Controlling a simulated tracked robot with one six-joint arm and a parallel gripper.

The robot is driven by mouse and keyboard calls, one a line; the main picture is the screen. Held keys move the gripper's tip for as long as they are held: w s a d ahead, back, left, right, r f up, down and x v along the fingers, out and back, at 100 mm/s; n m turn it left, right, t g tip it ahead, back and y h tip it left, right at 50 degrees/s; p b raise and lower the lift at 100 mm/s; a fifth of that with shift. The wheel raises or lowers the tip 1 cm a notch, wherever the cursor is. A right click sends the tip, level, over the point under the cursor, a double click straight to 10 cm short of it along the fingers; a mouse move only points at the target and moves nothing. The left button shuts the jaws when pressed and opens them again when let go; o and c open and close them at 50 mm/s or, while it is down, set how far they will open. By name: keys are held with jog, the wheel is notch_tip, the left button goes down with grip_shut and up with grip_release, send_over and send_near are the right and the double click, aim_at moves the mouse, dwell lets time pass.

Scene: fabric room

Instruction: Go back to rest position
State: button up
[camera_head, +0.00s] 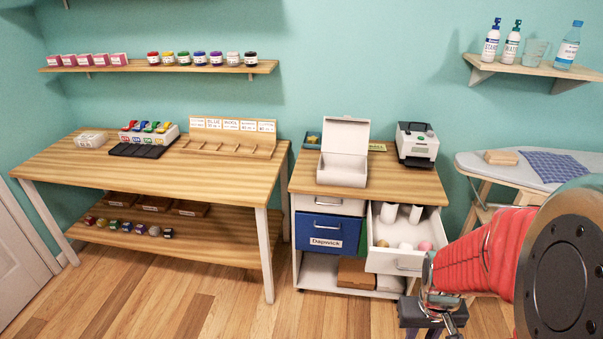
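My red arm reaches in from the right edge, in front of the ironing board and the open drawer's right side. My gripper (436,318) hangs at its lower end, low in the picture, just below and right of the open white drawer (395,262). Its fingers are partly cut off by the bottom edge, so I cannot tell whether they are open or shut, or whether they hold anything. The drawer holds white rolls and a pink ball-like thing.
A cabinet (378,178) bears an open white box (344,150) and a label printer (416,143). A blue drawer (327,233) is below. A wooden table (200,180) stands left, an ironing board (478,166) right. A shelf (540,70) holds bottles. Floor at front left is clear.

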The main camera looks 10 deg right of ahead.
jog(key=s+a+r+n+t, duration=0.1)
jog(key=a+r+t, duration=0.1)
jog(key=a+r, duration=0.5)
jog(key=s+a+r+n+t, duration=0.1)
jog(key=a+r+t, duration=0.2)
jog(key=a+r, duration=0.5)
notch_tip(320, 180, up, 7)
jog(key=shift+r+y, duration=0.2)
jog(key=shift+y, duration=0.2)
